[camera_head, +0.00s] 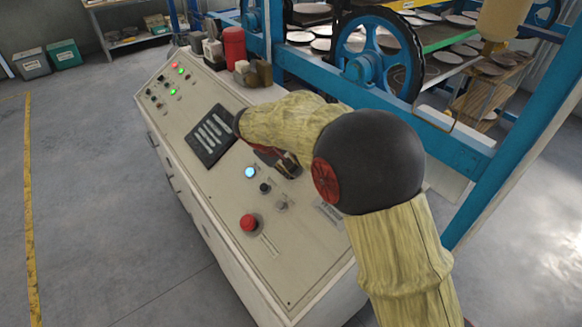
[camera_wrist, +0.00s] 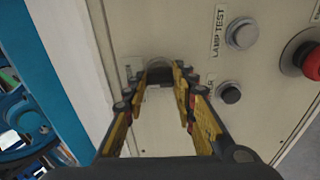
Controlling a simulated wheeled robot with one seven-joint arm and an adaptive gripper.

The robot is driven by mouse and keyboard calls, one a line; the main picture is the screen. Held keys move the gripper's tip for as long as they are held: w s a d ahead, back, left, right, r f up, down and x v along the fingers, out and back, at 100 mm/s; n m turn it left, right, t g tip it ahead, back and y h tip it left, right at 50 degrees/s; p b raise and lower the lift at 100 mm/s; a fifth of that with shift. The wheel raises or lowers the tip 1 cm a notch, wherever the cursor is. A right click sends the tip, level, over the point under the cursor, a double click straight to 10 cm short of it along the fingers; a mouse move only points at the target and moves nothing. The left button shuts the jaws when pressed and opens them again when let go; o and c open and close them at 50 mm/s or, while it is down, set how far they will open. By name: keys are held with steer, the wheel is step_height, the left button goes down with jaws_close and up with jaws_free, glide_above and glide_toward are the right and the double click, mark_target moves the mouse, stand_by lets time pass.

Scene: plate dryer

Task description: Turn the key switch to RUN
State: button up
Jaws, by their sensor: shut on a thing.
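My gripper (camera_wrist: 161,82) is over the control panel (camera_wrist: 150,135) in the wrist view. Its yellow and black fingers close around a small dark piece on a pale mount, which looks like the key switch (camera_wrist: 160,68). The fingers hide its sides, and I cannot read its position marks or tell which way it is turned. In the head view my gripper (camera_head: 279,163) is low at the sloping panel (camera_head: 207,180), partly hidden by my arm. The key switch cannot be made out there.
A grey button labelled LAMP TEST (camera_wrist: 241,33), a black button (camera_wrist: 229,92) and a red mushroom button (camera_wrist: 305,58) are right of my fingers. In the head view, a blue conveyor frame with a wheel (camera_head: 378,56) stands behind the panel. Open floor (camera_head: 75,190) is at left.

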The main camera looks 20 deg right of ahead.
steer(key=o, duration=1.1)
steer(key=v, duration=1.2)
steer(key=shift+w, duration=0.1)
steer(key=s+a+f+g+y, duration=0.1)
steer(key=s+a+f+y, duration=0.1)
steer(key=s+f, duration=0.4)
steer(key=shift+s+d+r+m+t+y, duration=0.65)
steer(key=shift+s+d+r, duration=0.75)
steer(key=shift+s, duration=3.1)
steer(key=shift+s+d+r+m+t+y, duration=0.5)
steer(key=shift+s+d+r+m, duration=0.8)
steer(key=shift+s, duration=3.15)
steer(key=shift+s+d+r+m+t+y, duration=0.45)
steer(key=shift+s+d+r, duration=0.95)
steer(key=shift+s, duration=3.1)
